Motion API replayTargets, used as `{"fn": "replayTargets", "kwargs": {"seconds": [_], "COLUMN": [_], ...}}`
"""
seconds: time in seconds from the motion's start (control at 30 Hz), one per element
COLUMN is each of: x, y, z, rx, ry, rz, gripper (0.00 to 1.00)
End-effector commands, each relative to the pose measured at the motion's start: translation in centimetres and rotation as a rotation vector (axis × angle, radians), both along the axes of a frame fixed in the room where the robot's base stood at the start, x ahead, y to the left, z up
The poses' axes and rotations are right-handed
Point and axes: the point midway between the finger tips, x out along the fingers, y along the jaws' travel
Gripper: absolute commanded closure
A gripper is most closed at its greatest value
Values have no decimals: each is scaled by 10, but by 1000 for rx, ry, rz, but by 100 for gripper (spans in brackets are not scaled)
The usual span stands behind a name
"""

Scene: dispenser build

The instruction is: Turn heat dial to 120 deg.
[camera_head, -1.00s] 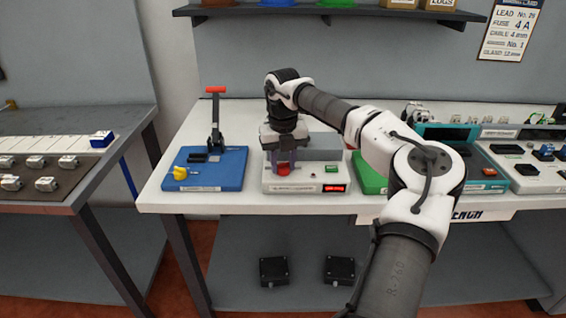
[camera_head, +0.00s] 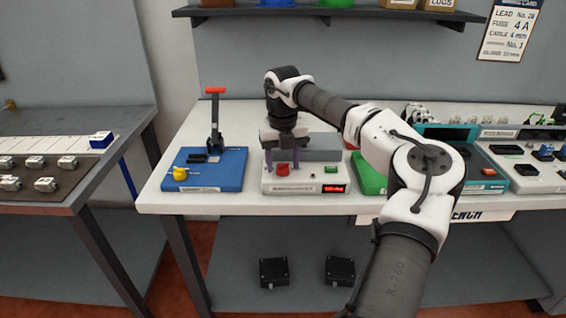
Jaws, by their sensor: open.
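A red round dial (camera_head: 282,169) sits on the front left of a pale grey box-shaped unit (camera_head: 310,189) on the white bench. I cannot read the dial's setting or the label on the unit's front. A small red-lit display (camera_head: 334,189) is at the unit's front right, its digits too small to read. My gripper (camera_head: 282,162) points down over the unit, its purple fingers open and apart at the dial. I cannot tell whether they touch it. The gripper and wrist hide the area behind the dial.
A green button (camera_head: 331,169) sits right of the dial. A blue base (camera_head: 228,170) with a red-topped lever (camera_head: 215,115) and yellow knob (camera_head: 180,174) stands left. A green unit (camera_head: 367,176) stands close on the right, partly behind my arm.

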Motion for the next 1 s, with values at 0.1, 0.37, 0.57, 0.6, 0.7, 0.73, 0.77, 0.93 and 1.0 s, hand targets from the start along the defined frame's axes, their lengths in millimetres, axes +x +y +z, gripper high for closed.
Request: {"fn": "replayTargets", "kwargs": {"seconds": [0.1,0.37,0.57,0.6,0.7,0.73,0.77,0.93,1.0], "x": [1,0,0,0,0,0,0,0,0], "y": [0,1,0,0,0,0,0,0,0], "z": [18,78,115,120,128,130,131,133,133], "rx": [0,0,-1,-1,-1,0,0,0,0], "ry": [-4,-4,-3,-3,-1,-1,-1,0,-1], "rz": [0,0,-1,-1,-1,-1,-1,0,0], "gripper": [47,47,47,47,47,47,47,47,47]}}
